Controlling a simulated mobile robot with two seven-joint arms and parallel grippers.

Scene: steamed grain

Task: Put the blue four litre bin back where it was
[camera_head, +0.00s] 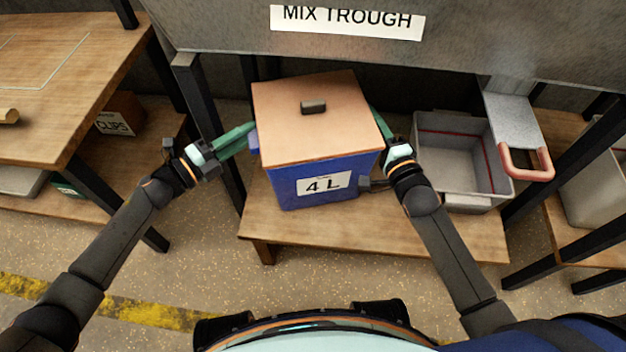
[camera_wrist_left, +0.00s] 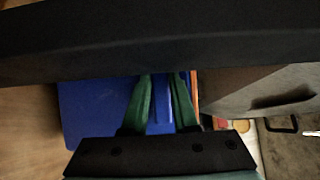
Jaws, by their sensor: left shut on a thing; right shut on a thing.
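The blue bin (camera_head: 295,185) carries a white "4 L" label and a tan wooden lid (camera_head: 275,110) with a dark knob. It is at or just above the low wooden shelf (camera_head: 380,232) under the mix trough; I cannot tell whether it touches. My left gripper (camera_head: 247,135) is shut at the bin's left side. In the left wrist view, its green fingers (camera_wrist_left: 162,100) close on a blue part of the bin (camera_wrist_left: 90,110). My right gripper (camera_head: 380,128) is shut at the bin's right side, its fingers partly hidden behind the bin.
A grey open bin (camera_head: 460,190) stands right of the blue bin, with a red-handled grey scoop-like piece (camera_head: 520,130) by it. The mix trough (camera_head: 450,45) hangs over the shelf. A table leg (camera_head: 205,120) stands close by my left gripper. A wooden table (camera_head: 80,70) is at left.

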